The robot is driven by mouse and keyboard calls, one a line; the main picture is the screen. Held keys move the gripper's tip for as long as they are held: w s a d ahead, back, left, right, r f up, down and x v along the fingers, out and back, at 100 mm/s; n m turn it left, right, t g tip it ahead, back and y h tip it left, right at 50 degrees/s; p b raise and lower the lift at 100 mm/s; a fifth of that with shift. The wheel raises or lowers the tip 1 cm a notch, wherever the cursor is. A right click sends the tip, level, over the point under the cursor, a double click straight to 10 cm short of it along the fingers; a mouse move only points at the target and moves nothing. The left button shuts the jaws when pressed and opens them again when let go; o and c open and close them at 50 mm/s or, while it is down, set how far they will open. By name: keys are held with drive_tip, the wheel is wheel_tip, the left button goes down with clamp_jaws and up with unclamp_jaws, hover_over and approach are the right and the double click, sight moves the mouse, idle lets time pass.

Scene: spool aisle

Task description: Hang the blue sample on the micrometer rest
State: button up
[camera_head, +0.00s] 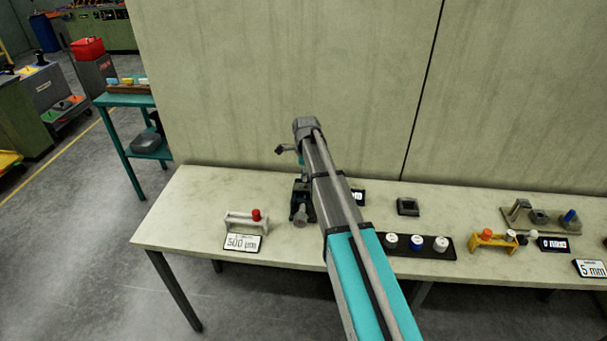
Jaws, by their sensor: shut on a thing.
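My gripper (302,193) is the dark shape below the wrist, over the bench to the left of my forearm. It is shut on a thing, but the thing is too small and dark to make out. A grey bracket (238,221) with a red knob stands on the bench left of my gripper, behind a "500 µm" sign (243,242); it may be the micrometer rest. A blue-bodied spool with a white top (416,243) stands in the middle of a black tray (432,254). A blue cylinder (569,215) stands on a grey plate at the right.
White-topped spools stand either side of the blue one. A dark block (408,206) lies behind the tray. An orange stand (493,241) and a "5 mm" sign (590,268) are at the right. The wall backs the bench (195,205); its left end is clear.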

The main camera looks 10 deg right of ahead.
drive_tip(key=shift+f+b, duration=1.65)
drive_tip(key=shift+f, duration=0.1)
drive_tip(key=shift+f, duration=0.2)
drive_tip(key=o, duration=1.1)
drive_tip(key=shift+c, duration=0.2)
drive_tip(key=shift+r, duration=0.1)
